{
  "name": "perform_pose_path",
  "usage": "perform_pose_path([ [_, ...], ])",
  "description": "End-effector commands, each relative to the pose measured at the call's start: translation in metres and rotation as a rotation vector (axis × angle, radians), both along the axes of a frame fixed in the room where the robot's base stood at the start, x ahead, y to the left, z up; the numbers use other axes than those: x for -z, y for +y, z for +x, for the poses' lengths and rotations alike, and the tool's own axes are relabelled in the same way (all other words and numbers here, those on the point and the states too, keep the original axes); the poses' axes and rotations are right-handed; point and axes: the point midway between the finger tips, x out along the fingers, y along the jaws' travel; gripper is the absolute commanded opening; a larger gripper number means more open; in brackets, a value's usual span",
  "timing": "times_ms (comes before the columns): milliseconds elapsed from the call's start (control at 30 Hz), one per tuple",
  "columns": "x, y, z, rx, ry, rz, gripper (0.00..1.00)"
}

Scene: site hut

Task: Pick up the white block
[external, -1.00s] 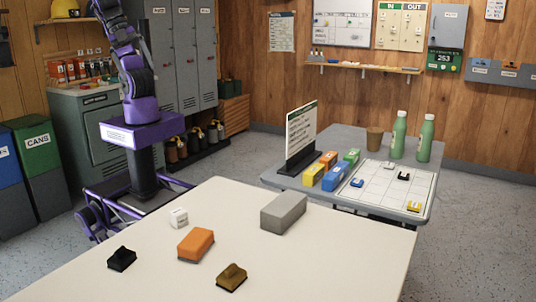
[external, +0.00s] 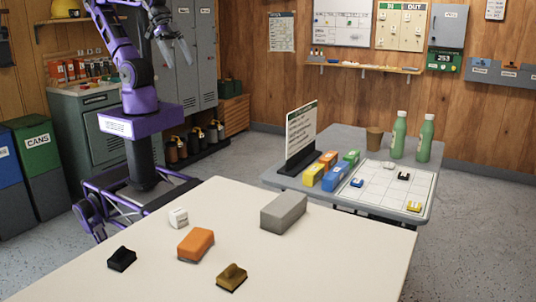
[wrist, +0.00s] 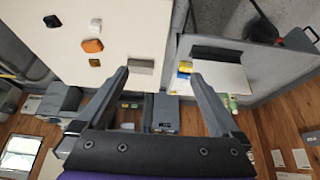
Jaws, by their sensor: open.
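The white block (external: 178,217) stands on the cream table near its back left edge, just behind the orange block (external: 195,244). In the wrist view the white block (wrist: 95,26) is small, toward the upper left, beside the orange block (wrist: 92,45). My gripper (external: 180,64) is raised well behind and above the table, far from the white block, with its fingers pointing down. The fingers are apart and empty in the wrist view (wrist: 159,76).
The cream table (external: 330,250) also holds a black block (external: 121,258), a brown block (external: 231,277) and a large grey block (external: 284,212). A grey side table (external: 345,137) carries a sign (external: 300,138), coloured blocks and green bottles (external: 398,135). The cream table's front right is clear.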

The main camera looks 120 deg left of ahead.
Motion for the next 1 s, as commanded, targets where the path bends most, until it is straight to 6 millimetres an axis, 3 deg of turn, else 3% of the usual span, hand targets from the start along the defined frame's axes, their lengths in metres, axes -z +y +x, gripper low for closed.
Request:
perform_pose_path([
  [100,0.0,0.0,0.0,0.002,0.0,0.001,0.85],
  [433,0.002,-0.003,0.001,0.017,0.004,0.028,0.85],
  [567,0.005,-0.014,0.006,0.066,0.007,0.124,0.85],
  [667,-0.003,-0.029,0.02,0.102,-0.031,0.195,0.85],
  [867,-0.072,-0.08,0.082,0.085,-0.258,0.151,0.85],
  [1000,-0.138,-0.123,0.129,0.068,-0.448,0.058,0.85],
])
